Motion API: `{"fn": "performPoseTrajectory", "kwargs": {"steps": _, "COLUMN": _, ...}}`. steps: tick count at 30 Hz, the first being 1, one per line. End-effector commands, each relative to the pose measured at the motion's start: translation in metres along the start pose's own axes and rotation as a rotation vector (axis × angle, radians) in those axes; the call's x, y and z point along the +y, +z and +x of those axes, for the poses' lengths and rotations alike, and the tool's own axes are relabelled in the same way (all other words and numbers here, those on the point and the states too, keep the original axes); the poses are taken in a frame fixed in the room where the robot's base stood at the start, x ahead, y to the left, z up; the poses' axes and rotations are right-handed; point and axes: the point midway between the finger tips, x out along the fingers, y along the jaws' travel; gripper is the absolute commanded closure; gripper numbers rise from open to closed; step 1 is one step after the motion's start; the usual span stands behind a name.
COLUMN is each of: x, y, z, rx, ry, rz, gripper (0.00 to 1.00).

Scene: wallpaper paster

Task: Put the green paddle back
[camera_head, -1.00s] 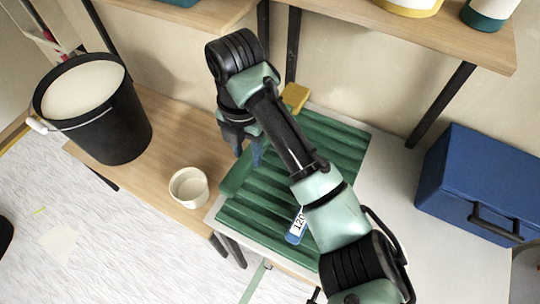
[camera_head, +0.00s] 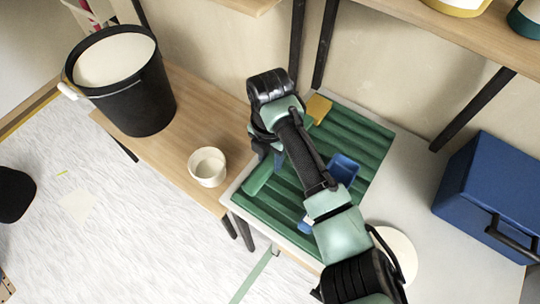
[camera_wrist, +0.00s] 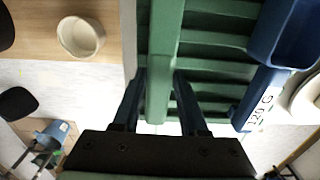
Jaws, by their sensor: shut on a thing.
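The green paddle (camera_wrist: 163,70) shows in the wrist view as a long green bar between my fingers; it also shows in the head view (camera_head: 258,175) at the left edge of the rack. My gripper (camera_wrist: 158,98) is shut on it; in the head view the gripper (camera_head: 267,152) is partly hidden by my arm. The green ribbed rack (camera_head: 362,142) lies on a pale table under the paddle. I cannot tell whether the paddle touches it. A blue paddle (camera_head: 343,168) with a "120 G" label (camera_wrist: 262,108) lies on the rack to the right.
A yellow piece (camera_head: 318,108) is at the rack's back edge. A white cup (camera_head: 207,167) and a black bucket (camera_head: 140,100) stand on the wooden bench to the left. A blue toolbox (camera_head: 490,185) is at the right. A round pale thing (camera_head: 395,252) is beside my arm. A shelf (camera_head: 450,30) is above.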

Motion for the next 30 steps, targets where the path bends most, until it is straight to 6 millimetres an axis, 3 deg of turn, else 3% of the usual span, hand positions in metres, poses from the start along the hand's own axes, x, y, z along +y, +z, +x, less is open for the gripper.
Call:
{"fn": "performPoseTrajectory", "kwargs": {"steps": 6, "x": 0.000, "y": -0.002, "z": 0.004, "rx": 0.006, "ry": -0.002, "rz": -0.001, "gripper": 1.00}}
{"fn": "performPoseTrajectory", "kwargs": {"steps": 7, "x": -0.001, "y": -0.002, "z": 0.005, "rx": 0.008, "ry": -0.003, "rz": -0.001, "gripper": 0.56}}
{"fn": "performPoseTrajectory", "kwargs": {"steps": 12, "x": 0.000, "y": -0.002, "z": 0.004, "rx": 0.007, "ry": -0.002, "rz": -0.001, "gripper": 0.28}}
{"fn": "performPoseTrajectory", "kwargs": {"steps": 25, "x": 0.000, "y": -0.001, "z": 0.010, "rx": 0.004, "ry": -0.001, "rz": 0.000, "gripper": 0.28}}
{"fn": "performPoseTrajectory", "kwargs": {"steps": 30, "x": 0.000, "y": 0.002, "z": -0.026, "rx": -0.001, "ry": 0.002, "rz": -0.001, "gripper": 0.28}}
